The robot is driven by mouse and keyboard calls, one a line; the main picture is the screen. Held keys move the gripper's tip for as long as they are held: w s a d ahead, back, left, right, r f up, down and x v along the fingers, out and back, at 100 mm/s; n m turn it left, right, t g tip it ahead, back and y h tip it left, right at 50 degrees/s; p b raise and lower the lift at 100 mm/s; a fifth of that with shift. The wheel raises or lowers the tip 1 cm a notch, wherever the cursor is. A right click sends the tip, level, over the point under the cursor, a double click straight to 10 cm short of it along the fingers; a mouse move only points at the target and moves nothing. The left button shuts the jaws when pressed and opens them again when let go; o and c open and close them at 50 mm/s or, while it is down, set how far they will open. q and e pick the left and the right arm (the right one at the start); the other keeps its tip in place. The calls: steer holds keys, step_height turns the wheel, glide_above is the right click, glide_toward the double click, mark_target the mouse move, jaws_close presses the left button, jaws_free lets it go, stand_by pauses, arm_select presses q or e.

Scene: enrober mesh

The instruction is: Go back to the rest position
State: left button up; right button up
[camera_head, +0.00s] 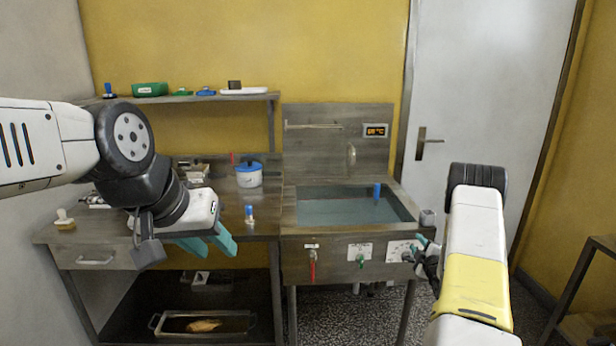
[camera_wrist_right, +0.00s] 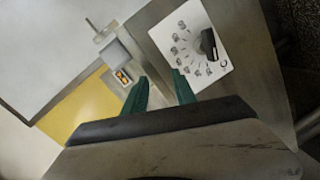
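My left gripper (camera_head: 212,246) hangs in front of the wooden counter at the left, its teal fingers apart and nothing seen between them. My right gripper (camera_head: 424,246) is at the right front corner of the sink unit, near the white dial plate (camera_head: 402,251). In the right wrist view my right gripper (camera_wrist_right: 160,76) has its two teal fingers apart and empty. The dial plate (camera_wrist_right: 190,62) with its black knob (camera_wrist_right: 208,45) lies just beyond the fingers, apart from them as far as I can tell.
The sink (camera_head: 345,212) holds water and a blue object (camera_head: 377,191). A red-handled tap (camera_head: 312,265) and a green knob (camera_head: 360,260) are on its front. A white pot with blue lid (camera_head: 249,177) and a blue-topped bottle (camera_head: 249,213) stand on the counter. A tray (camera_head: 178,324) lies below.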

step_height(320, 180, up, 13)
steer(key=a+m+g+h, duration=0.1)
steer(key=a+m+g, duration=0.1)
steer(key=a+m, duration=0.1)
steer(key=s+a+r+m+g, duration=0.1)
steer(key=s+a+r+m, duration=0.1)
steer(key=s+a+r, duration=0.3)
steer(key=s+a+r+m+g, duration=0.1)
steer(key=s+a+r+m, duration=0.1)
steer(key=r, duration=0.5)
steer(key=s+a+r+m+g+y, duration=0.1)
steer(key=s+a, duration=0.4)
steer(key=s, duration=0.6)
steer(key=s+a+r+m+g+y, duration=0.1)
steer(key=s+a, duration=0.5)
steer(key=s, duration=0.6)
steer(key=s+a+r+m+g+y, duration=0.2)
steer(key=s+a+r+m+g, duration=0.1)
steer(key=s, duration=0.9)
steer(key=shift+a+r+g, duration=0.5)
steer(key=shift+a+g, duration=0.1)
steer(key=shift+a, duration=0.6)
